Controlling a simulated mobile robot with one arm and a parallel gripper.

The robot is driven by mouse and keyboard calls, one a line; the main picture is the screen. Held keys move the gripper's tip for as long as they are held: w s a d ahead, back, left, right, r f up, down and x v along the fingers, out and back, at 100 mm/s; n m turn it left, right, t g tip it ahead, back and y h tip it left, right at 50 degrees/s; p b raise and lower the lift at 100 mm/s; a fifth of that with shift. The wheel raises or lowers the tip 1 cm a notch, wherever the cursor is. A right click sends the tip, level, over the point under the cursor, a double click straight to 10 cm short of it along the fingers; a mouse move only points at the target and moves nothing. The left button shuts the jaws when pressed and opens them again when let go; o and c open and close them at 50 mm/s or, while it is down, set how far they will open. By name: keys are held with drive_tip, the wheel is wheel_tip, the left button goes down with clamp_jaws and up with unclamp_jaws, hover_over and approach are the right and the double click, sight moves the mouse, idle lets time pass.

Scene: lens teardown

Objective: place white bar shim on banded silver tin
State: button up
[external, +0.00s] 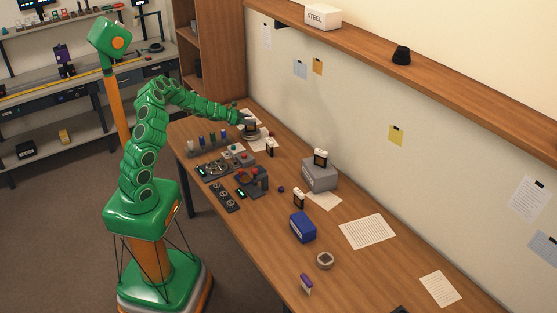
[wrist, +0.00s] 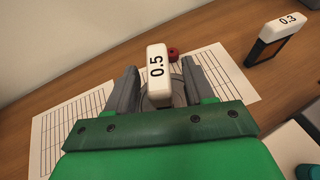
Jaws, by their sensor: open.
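A white bar shim marked 0.5 (wrist: 157,68) stands between the fingers of my gripper (wrist: 160,88) in the wrist view. The fingers are apart, one on each side of it, and I cannot tell whether either touches it. A round grey-silver tin (wrist: 178,96) shows beneath the shim, mostly hidden by it and the gripper. In the external view my gripper (external: 246,121) is at the far end of the bench. The dark-framed shim (external: 251,128) appears upright on the silver tin (external: 251,136) there; the tin's bands are too small to make out.
Another white-topped piece marked 0.3 (wrist: 287,24) stands to the right. A small red item (wrist: 173,53) is just behind. A grey box (external: 320,176), a blue box (external: 302,228) and another round tin (external: 325,261) stand along the bench.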

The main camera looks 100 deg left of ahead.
drive_tip(key=shift+v, duration=1.15)
wheel_tip(320, 180, up, 5)
drive_tip(key=shift+w+r, duration=0.1)
drive_tip(key=shift+w, duration=0.05)
drive_tip(key=shift+r, duration=0.85)
